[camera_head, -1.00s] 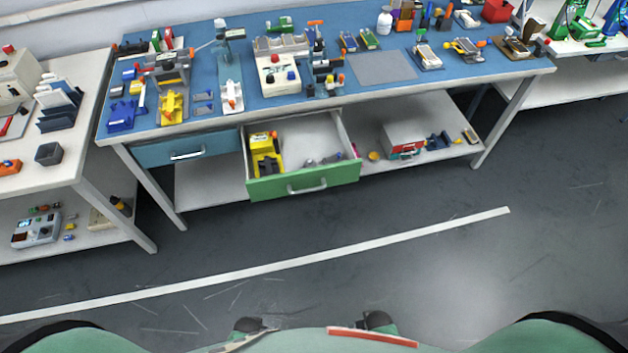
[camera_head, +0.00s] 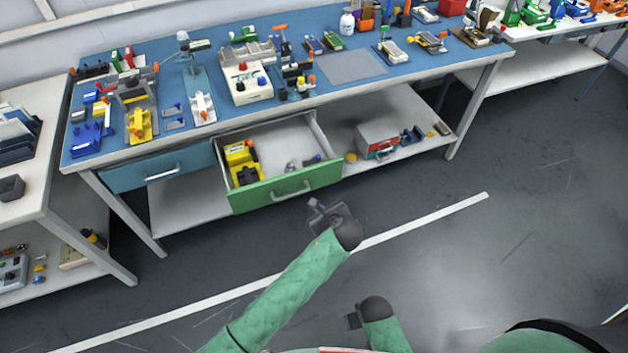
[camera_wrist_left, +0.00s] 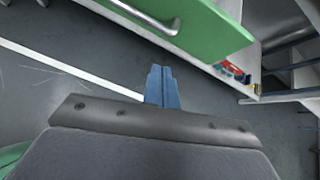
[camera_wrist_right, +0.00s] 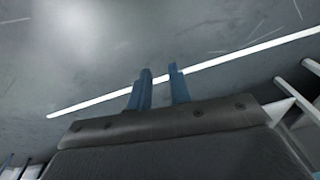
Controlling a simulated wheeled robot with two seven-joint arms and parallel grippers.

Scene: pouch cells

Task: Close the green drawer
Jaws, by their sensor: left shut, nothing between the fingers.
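The green drawer (camera_head: 258,198) is pulled open under the blue-topped workbench. Its front has a silver handle (camera_head: 291,191), and a yellow device (camera_head: 238,158) and small grey parts lie inside. My left gripper (camera_head: 313,205) is in front of the drawer, below and right of the handle, apart from the front. In the left wrist view its fingers (camera_wrist_left: 162,88) are together and empty, with the green drawer front (camera_wrist_left: 208,28) and handle (camera_wrist_left: 147,18) beyond. My right gripper (camera_head: 354,320) is low and nearer my body. In the right wrist view its fingers (camera_wrist_right: 159,88) are apart and empty.
A shut blue drawer (camera_head: 150,172) is left of the green one. A bench leg (camera_head: 472,112) stands at the right. The grey floor before the bench is clear, with a white line (camera_head: 430,215).

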